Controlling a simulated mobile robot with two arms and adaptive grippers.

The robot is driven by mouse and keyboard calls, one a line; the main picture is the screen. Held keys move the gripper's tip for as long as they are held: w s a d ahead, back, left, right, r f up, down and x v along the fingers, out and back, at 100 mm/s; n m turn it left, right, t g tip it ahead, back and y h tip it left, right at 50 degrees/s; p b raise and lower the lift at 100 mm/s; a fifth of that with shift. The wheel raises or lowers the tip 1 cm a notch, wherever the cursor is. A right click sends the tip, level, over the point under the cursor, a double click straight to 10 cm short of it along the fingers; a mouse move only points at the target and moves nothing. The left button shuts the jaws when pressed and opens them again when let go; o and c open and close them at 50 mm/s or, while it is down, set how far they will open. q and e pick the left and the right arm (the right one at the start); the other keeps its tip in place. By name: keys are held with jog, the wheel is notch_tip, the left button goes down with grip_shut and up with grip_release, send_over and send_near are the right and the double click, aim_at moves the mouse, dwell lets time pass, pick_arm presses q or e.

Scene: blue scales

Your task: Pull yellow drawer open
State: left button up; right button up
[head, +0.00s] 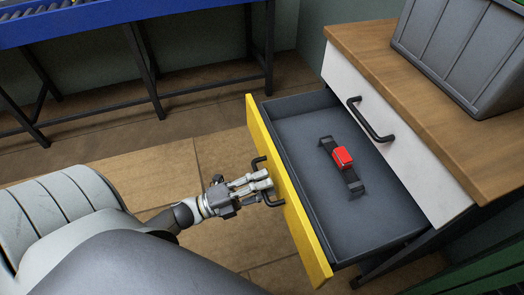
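The yellow drawer (311,243) is pulled out from the cabinet, and its dark grey inside is in plain view. Its black handle (279,200) is on the yellow front, facing my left gripper. My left gripper (264,188) is at this handle, with its fingers around or against the bar. How tightly the fingers close on it is hard to make out. A red object with a dark strap-like band (343,157) lies inside the drawer. My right gripper is not in view.
The cabinet has a wooden top (375,45) and a white drawer (352,78) with a black handle, which is shut. A grey crate (440,60) stands on top. A blue table (130,14) with black legs is at the back left. The tiled floor between is clear.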

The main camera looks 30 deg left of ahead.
pick_arm(q)
jog(key=v, duration=1.2)
